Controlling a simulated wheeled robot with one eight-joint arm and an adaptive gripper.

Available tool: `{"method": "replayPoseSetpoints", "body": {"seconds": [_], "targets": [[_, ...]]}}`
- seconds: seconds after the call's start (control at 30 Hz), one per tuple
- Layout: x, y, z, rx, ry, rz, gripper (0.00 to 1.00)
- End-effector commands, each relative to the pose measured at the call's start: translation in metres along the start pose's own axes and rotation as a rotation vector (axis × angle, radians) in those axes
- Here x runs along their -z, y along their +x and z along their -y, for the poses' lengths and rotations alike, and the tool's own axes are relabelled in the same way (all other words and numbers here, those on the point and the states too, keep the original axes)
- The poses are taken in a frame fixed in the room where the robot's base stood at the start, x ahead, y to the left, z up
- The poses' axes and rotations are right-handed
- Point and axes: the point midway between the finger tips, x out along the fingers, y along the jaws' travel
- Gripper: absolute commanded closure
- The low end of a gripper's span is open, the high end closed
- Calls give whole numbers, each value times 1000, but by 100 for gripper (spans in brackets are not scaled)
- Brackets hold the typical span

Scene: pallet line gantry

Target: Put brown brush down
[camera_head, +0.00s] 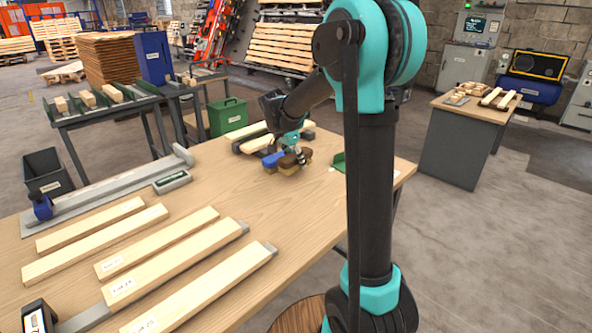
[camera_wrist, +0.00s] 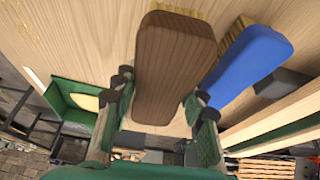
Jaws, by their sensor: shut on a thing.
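The brown brush (camera_wrist: 175,62) has a wooden back and pale bristles showing at its far edge in the wrist view. My gripper (camera_wrist: 162,98) has one finger at each side of its near end and is shut on it. In the head view my gripper (camera_head: 296,150) is low over the far part of the workbench (camera_head: 230,180), with the brown brush (camera_head: 289,167) under it. A blue brush (camera_wrist: 250,65) lies close beside it; it also shows in the head view (camera_head: 272,159). I cannot tell whether the brown brush touches the bench top.
A green open tray (camera_wrist: 72,100) stands left of the brushes in the wrist view. Wooden slats (camera_head: 170,265) and a long grey metal bar (camera_head: 110,190) cover the near left bench. Bare wood lies between the slats and brushes.

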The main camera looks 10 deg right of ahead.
Motion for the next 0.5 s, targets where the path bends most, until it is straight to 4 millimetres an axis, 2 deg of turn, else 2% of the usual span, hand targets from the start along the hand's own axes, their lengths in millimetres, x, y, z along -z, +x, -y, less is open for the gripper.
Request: {"method": "replayPoseSetpoints", "body": {"seconds": [0.17,0.33,0.5], "targets": [[-4,11,0,0,0,0,90],[-13,32,0,0,0,0,90],[-16,37,0,0,0,0,90]]}}
